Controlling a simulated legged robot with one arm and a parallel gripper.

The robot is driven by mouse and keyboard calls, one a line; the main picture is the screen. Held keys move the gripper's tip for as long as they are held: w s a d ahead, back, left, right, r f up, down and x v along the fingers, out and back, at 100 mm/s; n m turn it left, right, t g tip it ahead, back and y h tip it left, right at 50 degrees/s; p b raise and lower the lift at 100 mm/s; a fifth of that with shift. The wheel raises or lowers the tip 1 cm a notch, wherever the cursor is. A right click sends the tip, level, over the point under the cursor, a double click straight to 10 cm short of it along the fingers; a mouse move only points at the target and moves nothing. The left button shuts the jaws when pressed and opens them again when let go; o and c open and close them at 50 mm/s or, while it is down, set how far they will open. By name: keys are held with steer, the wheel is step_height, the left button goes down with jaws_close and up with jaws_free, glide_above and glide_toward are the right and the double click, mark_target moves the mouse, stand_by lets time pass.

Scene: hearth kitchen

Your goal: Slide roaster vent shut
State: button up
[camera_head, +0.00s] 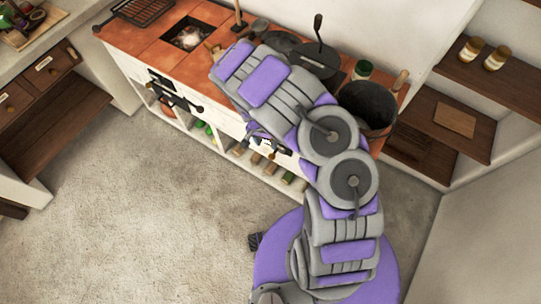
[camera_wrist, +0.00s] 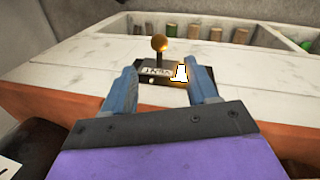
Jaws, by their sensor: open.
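In the wrist view, a dark vent plate (camera_wrist: 157,73) with a small white label sits on the white stove front. A round brass knob (camera_wrist: 159,44) stands out from it. An orange glow and a white mark (camera_wrist: 181,73) show at the plate's right side. My gripper (camera_wrist: 160,82) is open, with its two blue-grey fingers apart on either side of the plate and nothing held between them. Whether the fingers touch the plate or knob cannot be told. In the head view my arm covers most of this part of the stove front.
The stove's terracotta top (camera_head: 143,40) holds a crank-handled pan (camera_head: 316,56) and a dark bucket (camera_head: 368,105). Another dark fitting (camera_head: 172,94) is on the stove's left front. The floor (camera_head: 130,220) at left is clear.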

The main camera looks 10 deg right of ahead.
mark_target(271, 155)
steer(key=f+b, duration=0.1)
steer(key=f, duration=0.2)
steer(key=d+f+b, duration=0.1)
steer(key=f, duration=0.2)
steer(key=s+f+b, duration=0.1)
steer(key=f, duration=0.3)
steer(key=shift+d, duration=0.35)
steer(key=shift+r, duration=0.1)
steer(key=shift+c, duration=0.4)
jaws_close()
